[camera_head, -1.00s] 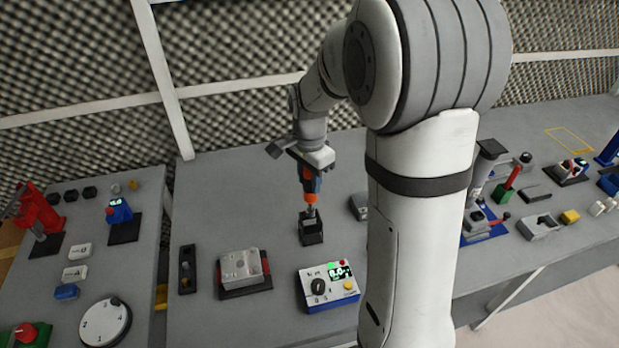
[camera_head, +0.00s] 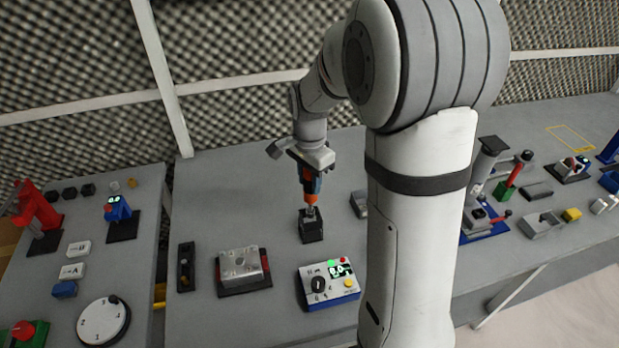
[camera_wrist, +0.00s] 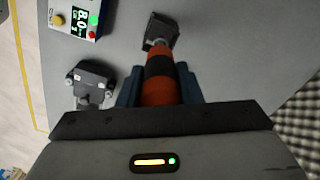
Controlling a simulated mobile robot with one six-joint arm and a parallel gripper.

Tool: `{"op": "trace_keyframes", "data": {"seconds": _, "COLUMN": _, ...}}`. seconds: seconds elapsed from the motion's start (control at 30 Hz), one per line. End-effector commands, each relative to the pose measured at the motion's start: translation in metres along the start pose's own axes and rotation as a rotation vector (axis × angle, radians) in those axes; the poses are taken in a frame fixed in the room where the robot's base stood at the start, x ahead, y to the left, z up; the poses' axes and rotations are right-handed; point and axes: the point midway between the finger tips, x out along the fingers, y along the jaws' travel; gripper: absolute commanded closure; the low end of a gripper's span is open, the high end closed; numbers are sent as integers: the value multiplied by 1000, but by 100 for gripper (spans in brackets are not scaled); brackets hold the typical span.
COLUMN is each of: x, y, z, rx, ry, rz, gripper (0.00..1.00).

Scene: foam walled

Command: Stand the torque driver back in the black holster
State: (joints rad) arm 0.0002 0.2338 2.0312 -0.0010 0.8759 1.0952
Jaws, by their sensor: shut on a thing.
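The torque driver (camera_head: 312,190) has an orange and dark body with a metal shaft pointing down. My gripper (camera_head: 313,172) is shut on its body and holds it about upright. The black holster (camera_head: 311,229) stands on the grey bench directly under the driver. The driver's tip is at or just above the holster's top; I cannot tell whether it is inside. In the wrist view the orange and black driver body (camera_wrist: 160,82) lies between my gripper's blue fingers (camera_wrist: 160,88), and the holster (camera_wrist: 160,30) shows beyond it, its opening mostly hidden.
A control box with a lit display (camera_head: 330,284) and a grey block on a dark base (camera_head: 242,270) stand in front of the holster. A small grey fixture (camera_head: 359,203) is to its right, partly behind my arm. Bench behind the holster is clear.

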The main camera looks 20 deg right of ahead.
Motion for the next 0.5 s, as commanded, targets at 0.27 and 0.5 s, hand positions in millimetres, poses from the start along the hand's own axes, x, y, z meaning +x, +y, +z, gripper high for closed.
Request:
{"op": "trace_keyframes", "data": {"seconds": 0.27, "x": 8, "y": 0, "z": 0, "rx": 0, "ry": 0, "rz": 0, "gripper": 93}}
{"op": "trace_keyframes", "data": {"seconds": 0.5, "x": 14, "y": 0, "z": 0, "rx": 0, "ry": 0, "rz": 0, "gripper": 93}}
